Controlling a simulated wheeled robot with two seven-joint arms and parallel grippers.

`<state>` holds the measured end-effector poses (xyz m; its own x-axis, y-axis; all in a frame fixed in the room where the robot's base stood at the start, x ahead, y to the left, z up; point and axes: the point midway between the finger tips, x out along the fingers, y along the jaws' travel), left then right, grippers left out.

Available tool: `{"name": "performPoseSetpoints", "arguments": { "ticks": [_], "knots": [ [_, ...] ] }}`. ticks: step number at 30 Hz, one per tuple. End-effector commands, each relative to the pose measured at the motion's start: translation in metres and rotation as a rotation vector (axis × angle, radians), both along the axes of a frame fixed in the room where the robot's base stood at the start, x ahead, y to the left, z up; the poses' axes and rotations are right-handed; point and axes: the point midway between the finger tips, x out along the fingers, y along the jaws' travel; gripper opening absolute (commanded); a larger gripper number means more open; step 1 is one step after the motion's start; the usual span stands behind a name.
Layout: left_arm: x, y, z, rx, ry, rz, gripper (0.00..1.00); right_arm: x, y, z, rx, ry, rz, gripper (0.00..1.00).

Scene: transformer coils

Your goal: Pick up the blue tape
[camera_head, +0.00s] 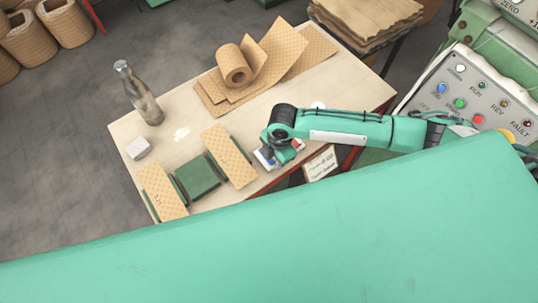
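My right arm reaches in from the right over the wooden table. Its gripper (277,156) points down at the table's front edge, right of a tan patterned strip. A small blue patch, perhaps the blue tape (266,158), shows right at the gripper, partly covered by it. I cannot tell whether the gripper touches it, or whether its fingers are open or shut. A small red patch (294,144) shows just right of the gripper. My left gripper is not in view.
On the table (185,140) stand a grey bottle (140,95), a small whitish block (137,148), a dark green block (198,178) between two tan strips, and a tan paper roll (233,66) on sheets. A control panel (470,90) is at the right. The table's middle is fairly clear.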

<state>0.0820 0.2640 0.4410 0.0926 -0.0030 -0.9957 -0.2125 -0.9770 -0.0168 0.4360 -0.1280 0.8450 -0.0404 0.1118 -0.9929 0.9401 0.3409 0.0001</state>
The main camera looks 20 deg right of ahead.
Motion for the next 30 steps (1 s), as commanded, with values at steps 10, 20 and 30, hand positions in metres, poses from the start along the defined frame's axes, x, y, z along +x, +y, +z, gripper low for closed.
{"name": "performPoseSetpoints", "arguments": {
  "ticks": [10, 20, 30],
  "knots": [
    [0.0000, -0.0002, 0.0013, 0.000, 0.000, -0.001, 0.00, -0.0007, 0.0011, -0.0078, 0.001, 0.000, 0.001, 0.22],
    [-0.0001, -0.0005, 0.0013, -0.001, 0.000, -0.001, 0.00, -0.0005, 0.0009, -0.0074, 0.001, 0.000, 0.001, 0.00],
    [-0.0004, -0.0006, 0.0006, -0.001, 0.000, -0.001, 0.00, -0.0003, 0.0010, -0.0052, 0.001, -0.001, 0.001, 0.00]
  ]
}}
